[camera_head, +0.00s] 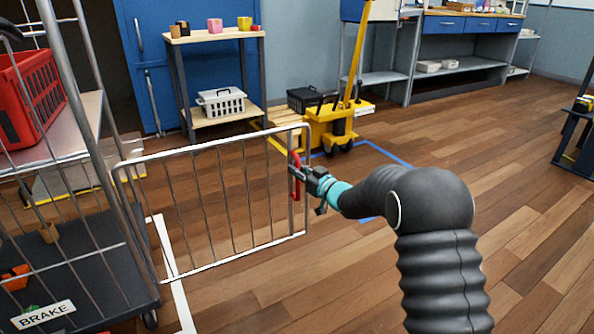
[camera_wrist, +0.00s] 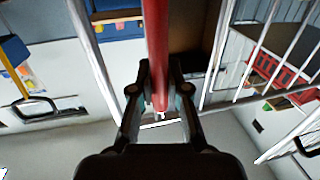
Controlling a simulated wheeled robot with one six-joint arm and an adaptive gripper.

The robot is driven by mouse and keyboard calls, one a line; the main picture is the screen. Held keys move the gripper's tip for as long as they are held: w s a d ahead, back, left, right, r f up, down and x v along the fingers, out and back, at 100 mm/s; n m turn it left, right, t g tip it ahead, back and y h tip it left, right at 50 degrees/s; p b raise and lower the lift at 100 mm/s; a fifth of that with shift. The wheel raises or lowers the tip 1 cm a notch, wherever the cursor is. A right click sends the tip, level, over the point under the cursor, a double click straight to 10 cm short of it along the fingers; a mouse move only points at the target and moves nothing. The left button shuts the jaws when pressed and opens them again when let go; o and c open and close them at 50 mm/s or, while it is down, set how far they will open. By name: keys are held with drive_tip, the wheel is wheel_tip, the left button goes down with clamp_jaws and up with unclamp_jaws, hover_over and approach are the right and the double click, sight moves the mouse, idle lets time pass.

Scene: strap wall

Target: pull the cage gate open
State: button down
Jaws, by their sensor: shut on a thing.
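The cage gate (camera_head: 216,203) is a silver wire panel in the head view. It stands out to the right from the front post of the roll cage (camera_head: 85,120), so it is swung open at an angle to the cage. A red handle (camera_head: 295,178) is on the gate's free edge. My gripper (camera_head: 301,175) is shut on this handle. In the wrist view the red handle (camera_wrist: 156,50) runs between the two fingers of my gripper (camera_wrist: 160,98). The fingertips partly hide the handle.
A red crate (camera_head: 30,100) sits on the cage's shelf, and a BRAKE label (camera_head: 44,314) is on its base. A small shelf (camera_head: 215,38) is at the back.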

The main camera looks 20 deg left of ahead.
drive_tip(key=c, duration=1.1)
unclamp_jaws()
drive_tip(key=shift+s+a, duration=0.2)
drive_tip(key=shift+a, duration=0.05)
drive_tip(key=shift+c, duration=0.2)
drive_tip(key=v, duration=1.2)
drive_tip(key=shift+w+d, duration=0.2)
drive_tip(key=shift+d, duration=0.05)
